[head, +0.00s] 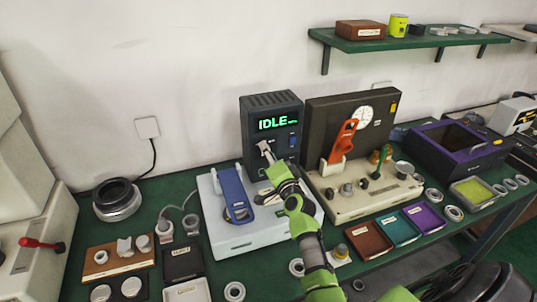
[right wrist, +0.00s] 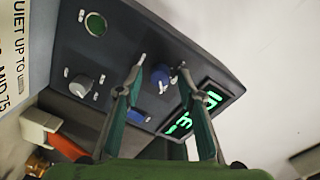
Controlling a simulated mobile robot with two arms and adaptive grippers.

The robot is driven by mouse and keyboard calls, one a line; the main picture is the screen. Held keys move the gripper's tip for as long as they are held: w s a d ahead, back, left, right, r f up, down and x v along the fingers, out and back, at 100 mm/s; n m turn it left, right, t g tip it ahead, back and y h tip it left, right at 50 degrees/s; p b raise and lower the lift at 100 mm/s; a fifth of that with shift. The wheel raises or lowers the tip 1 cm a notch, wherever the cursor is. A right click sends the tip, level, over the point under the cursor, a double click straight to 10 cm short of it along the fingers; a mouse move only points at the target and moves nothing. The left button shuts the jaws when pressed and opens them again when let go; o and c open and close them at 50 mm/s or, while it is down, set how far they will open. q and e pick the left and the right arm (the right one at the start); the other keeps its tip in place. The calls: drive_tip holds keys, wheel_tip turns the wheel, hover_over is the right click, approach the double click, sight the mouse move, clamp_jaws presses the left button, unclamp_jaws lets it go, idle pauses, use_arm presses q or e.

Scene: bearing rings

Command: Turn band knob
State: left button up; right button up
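The dark control box (head: 258,102) stands at the back of the bench, its display (head: 278,122) reading IDLE in green. In the right wrist view its panel carries a blue knob (right wrist: 160,77) with a white pointer, a grey knob (right wrist: 80,86) and a green round button (right wrist: 95,24). I cannot read which knob is labelled band. My right gripper (right wrist: 160,68) is open, its fingertips spread on either side of the blue knob, with gaps visible. Whether they touch the panel is unclear. In the head view the right gripper (head: 266,152) is at the box's front. My left gripper is not in view.
A pale machine base (head: 235,240) with a blue lever (head: 234,190) sits in front of the box. A tester with an orange lever (head: 343,140) stands close to its right. Small trays (head: 368,241) and several rings lie along the bench.

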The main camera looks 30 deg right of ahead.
drive_tip(key=shift+s, duration=0.1)
drive_tip(key=v, duration=1.2)
drive_tip(key=shift+f, duration=0.15)
